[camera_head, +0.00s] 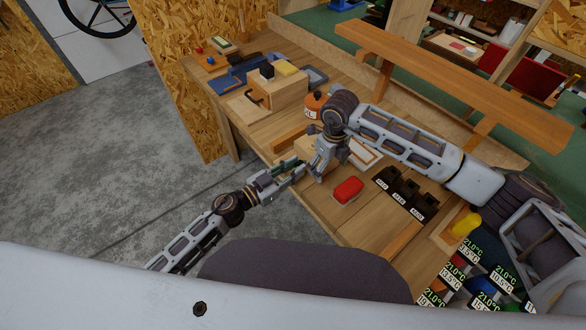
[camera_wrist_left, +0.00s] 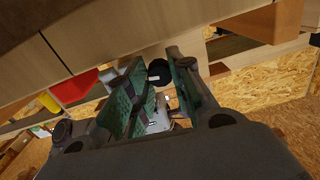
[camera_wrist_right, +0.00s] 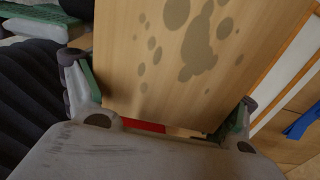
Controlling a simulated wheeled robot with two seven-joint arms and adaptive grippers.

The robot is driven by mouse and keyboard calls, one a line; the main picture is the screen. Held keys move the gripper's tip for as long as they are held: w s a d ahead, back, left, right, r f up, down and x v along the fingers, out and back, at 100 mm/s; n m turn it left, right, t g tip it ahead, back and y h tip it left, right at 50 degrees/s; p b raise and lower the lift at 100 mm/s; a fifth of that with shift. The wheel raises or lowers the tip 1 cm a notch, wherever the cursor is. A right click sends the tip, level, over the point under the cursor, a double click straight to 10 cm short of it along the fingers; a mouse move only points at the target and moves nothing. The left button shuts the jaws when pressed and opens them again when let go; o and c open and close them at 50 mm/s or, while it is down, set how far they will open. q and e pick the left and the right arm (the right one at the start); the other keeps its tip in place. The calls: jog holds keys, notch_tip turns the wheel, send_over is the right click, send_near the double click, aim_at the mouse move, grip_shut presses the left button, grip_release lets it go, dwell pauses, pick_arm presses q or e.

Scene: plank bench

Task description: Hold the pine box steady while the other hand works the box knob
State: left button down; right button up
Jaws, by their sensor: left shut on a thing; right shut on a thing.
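The pine box (camera_head: 308,147) stands on the bench, partly hidden behind my right gripper (camera_head: 318,168). In the right wrist view the box's pale wood face (camera_wrist_right: 200,70), marked with grey-brown blotches, fills the space between my spread fingers, and the right gripper is shut on it. My left gripper (camera_head: 297,170) comes in from the left at the near side of the box. In the left wrist view a round black knob (camera_wrist_left: 159,71) sits between the tips of the green-padded fingers, which are shut on it. The knob is hidden in the head view.
A red-lidded container (camera_head: 347,190) and black bins (camera_head: 405,194) stand to the right. A raised plank shelf (camera_head: 460,80) crosses behind my right arm. Open floor lies left.

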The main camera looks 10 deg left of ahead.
pick_arm(q)
jog(key=shift+s+d+m, duration=0.15)
jog(key=shift+d+m, duration=0.05)
jog(key=shift+m, duration=0.3)
jog(key=c, duration=1.5)
grip_release()
jog(key=shift+a, duration=0.15)
jog(key=shift+v, duration=6)
jog(key=shift+o, duration=0.3)
jog(key=shift+r, duration=0.1)
